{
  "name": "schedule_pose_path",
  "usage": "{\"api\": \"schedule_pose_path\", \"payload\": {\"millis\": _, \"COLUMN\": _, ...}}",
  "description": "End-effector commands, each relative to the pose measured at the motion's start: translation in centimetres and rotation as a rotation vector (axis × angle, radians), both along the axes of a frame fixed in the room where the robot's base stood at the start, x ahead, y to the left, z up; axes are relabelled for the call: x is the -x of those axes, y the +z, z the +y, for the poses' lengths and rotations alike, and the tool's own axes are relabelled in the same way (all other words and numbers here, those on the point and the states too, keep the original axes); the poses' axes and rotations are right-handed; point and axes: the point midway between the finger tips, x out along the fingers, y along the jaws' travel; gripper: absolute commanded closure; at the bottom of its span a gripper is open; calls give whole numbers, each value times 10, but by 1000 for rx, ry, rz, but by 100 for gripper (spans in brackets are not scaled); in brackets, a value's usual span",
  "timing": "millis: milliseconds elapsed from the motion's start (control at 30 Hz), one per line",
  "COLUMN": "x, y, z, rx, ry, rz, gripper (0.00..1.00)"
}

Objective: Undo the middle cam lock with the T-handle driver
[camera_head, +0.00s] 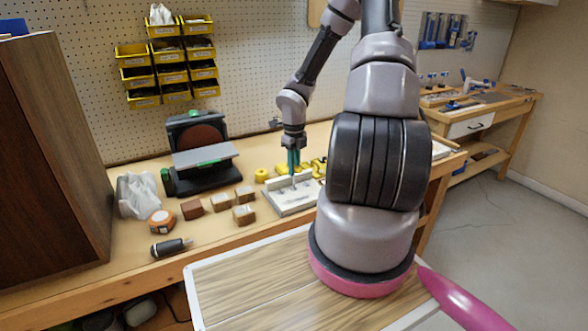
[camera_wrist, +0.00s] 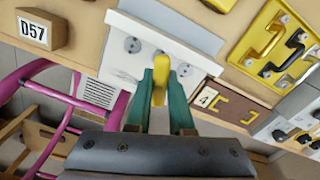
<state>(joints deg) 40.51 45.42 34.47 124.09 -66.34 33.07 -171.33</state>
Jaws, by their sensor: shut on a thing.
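My gripper (camera_head: 293,160) has green fingers and points down over a pale panel (camera_head: 283,207) on the bench. In the wrist view the fingers (camera_wrist: 160,88) are shut on the yellow handle of the T-handle driver (camera_wrist: 160,75). The panel (camera_wrist: 125,65) shows round grey cam locks in a row: the left lock (camera_wrist: 132,45), the middle lock (camera_wrist: 158,53) and the right lock (camera_wrist: 184,69). The driver's handle lies right at the middle lock in that view. Its tip is hidden, so I cannot tell whether it sits in the lock.
Wooden blocks (camera_head: 220,202), an orange tape roll (camera_head: 160,221) and a black sander (camera_head: 203,155) stand left of the panel. A dark cabinet (camera_head: 55,150) stands at far left. Yellow parts (camera_head: 318,168) lie behind the panel. A block marked D57 (camera_wrist: 42,32) shows in the wrist view.

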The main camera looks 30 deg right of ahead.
Motion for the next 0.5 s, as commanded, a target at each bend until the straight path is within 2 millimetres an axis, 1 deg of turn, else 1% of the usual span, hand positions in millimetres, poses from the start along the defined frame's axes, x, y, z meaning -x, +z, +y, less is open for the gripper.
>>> {"api": "schedule_pose_path", "payload": {"millis": 200, "x": 0, "y": 6, "z": 0, "rx": 0, "ry": -1, "rz": -1, "gripper": 100}}
{"api": "schedule_pose_path", "payload": {"millis": 500, "x": 0, "y": 7, "z": 0, "rx": -1, "ry": -1, "rz": -1, "gripper": 100}}
